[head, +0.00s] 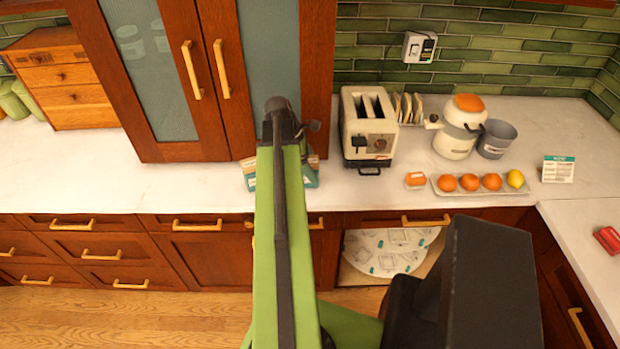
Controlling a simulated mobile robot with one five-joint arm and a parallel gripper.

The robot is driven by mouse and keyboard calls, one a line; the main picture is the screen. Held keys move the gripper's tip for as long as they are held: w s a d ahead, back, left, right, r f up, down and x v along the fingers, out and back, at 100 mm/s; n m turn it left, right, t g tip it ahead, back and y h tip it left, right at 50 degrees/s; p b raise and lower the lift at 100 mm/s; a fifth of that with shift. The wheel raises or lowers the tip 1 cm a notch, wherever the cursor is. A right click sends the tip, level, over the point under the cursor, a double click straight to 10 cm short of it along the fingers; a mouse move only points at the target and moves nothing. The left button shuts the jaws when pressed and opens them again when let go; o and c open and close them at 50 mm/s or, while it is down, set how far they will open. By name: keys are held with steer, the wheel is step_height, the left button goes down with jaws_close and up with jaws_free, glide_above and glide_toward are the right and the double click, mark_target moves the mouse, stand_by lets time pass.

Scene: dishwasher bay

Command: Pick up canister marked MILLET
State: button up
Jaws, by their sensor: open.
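No label reading MILLET can be read in this view. Green canisters (14,103) stand at the far left edge beside the wooden drawer box, partly cut off by the picture's edge; no lettering shows on them. Pale jar-like shapes (132,48) show faintly behind the frosted left cabinet door. My green arm reaches up the middle of the picture and ends in a dark joint in front of the cabinet. No gripper fingers can be made out, and what lies beyond the joint is hidden.
A toaster (369,124), toast rack (407,107), orange-lidded jug (459,129), grey cup (496,139) and tray of oranges and a lemon (481,190) fill the right counter.

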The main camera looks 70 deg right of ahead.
steer(key=b+x, duration=0.1)
steer(key=x, duration=0.1)
steer(key=shift+f, duration=0.25)
steer(key=shift+r, duration=0.15)
steer(key=c, duration=1.7)
